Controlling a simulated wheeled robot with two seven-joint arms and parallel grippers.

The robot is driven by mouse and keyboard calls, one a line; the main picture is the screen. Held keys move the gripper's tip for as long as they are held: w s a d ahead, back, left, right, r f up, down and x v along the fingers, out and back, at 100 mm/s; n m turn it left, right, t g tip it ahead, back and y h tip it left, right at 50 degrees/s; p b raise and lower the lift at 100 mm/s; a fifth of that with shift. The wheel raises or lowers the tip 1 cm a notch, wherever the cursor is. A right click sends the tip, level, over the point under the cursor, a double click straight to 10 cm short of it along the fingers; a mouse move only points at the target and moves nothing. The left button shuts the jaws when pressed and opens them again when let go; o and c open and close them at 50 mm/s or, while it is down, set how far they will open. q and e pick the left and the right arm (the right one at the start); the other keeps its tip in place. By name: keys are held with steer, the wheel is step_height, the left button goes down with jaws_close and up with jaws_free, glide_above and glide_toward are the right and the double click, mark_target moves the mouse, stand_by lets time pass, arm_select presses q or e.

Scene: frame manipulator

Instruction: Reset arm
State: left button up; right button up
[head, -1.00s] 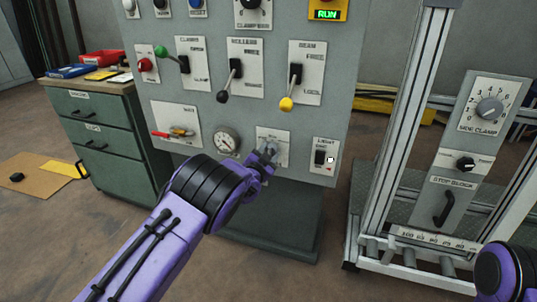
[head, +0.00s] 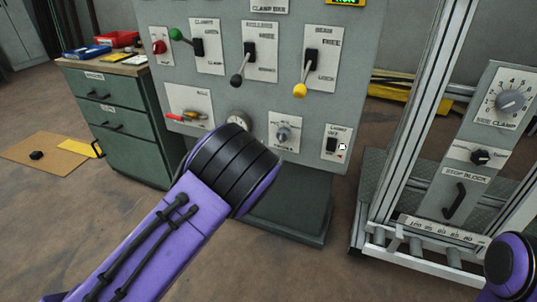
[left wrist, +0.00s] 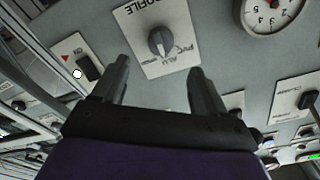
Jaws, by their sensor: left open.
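My left arm comes in from the lower left in the head view, and its thick wrist hides the left gripper there. In the left wrist view the left gripper (left wrist: 160,88) is open and empty. Its two fingers point at the grey control panel, one to each side of the profile knob (left wrist: 161,42) and apart from it. The same profile knob (head: 283,134) shows in the head view, low on the panel (head: 262,100). Part of my right arm shows at the lower right edge of the head view; the right gripper is out of view.
Levers with a green (head: 176,34), a black (head: 237,80) and a yellow knob (head: 299,90) stick out of the panel. A light switch (head: 332,145) is right of the profile knob. A green drawer cabinet (head: 130,135) stands left, a metal frame (head: 400,130) right. Open floor lies in front.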

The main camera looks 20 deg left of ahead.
arm_select(q)
steer(key=shift+s, duration=0.2)
stand_by(0.3)
steer(key=s+a+f+n+g+y, duration=0.25)
steer(key=s+a+f+n, duration=0.2)
steer(key=s+f, duration=0.35)
steer(key=s+a+f+n+g+y, duration=0.25)
steer(key=s+f+n+g, duration=0.2)
steer(key=s+f, duration=0.45)
steer(key=s+f+n+g, duration=0.3)
steer(key=s+f+g, duration=0.15)
steer(key=s, duration=0.95)
steer(key=s+f+n+g, duration=0.25)
steer(key=s+f, duration=0.35)
steer(key=s, duration=0.9)
step_height(320, 180, up, 15)
steer(key=p, duration=1.5)
steer(key=shift+w, duration=0.35)
steer(key=shift+m, duration=0.25)
steer(key=shift+c, duration=0.3)
